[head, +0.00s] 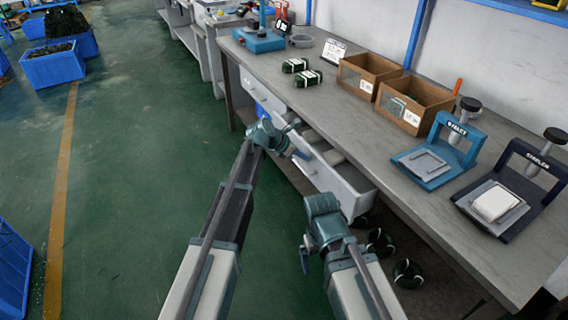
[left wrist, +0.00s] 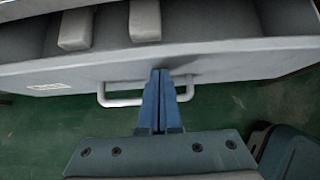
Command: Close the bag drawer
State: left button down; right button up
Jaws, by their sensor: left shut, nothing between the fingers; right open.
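The bag drawer (head: 338,186) stands pulled out from under the workbench, its grey front facing my arms. In the left wrist view the drawer front (left wrist: 230,68) runs across the picture, with a light bar handle (left wrist: 120,101) and a small label. Two pale blocks (left wrist: 145,20) lie inside the drawer. My left gripper (head: 306,156) is shut and empty at the drawer front. Its blue fingers (left wrist: 160,76) cross the handle's line and hide its middle; I cannot tell whether they touch. My right gripper (head: 304,258) is open, lower and nearer, apart from the drawer.
The workbench (head: 330,100) carries two cardboard boxes (head: 407,114), a blue press (head: 430,165), a dark press (head: 497,205) and green-black bundles (head: 307,78). More bundles (head: 380,242) lie below the drawer. Blue crates (head: 52,66) stand far left.

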pick_arm(q)
jog(key=w+d, duration=0.4)
jog(key=d, duration=0.2)
jog(key=shift+w+d, duration=0.25)
jog(key=shift+d, duration=0.05)
jog(key=shift+w+d+r, duration=0.1)
jog(key=s+a, duration=0.2)
jog(key=a, duration=0.1)
jog(key=shift+s+a, duration=0.3)
jog(key=shift+s, duration=0.1)
jog(key=p, duration=0.7)
send_near(311, 152)
jog(key=shift+w+d+f, duration=0.2)
jog(key=shift+w+f, duration=0.05)
jog(key=shift+f, duration=0.15)
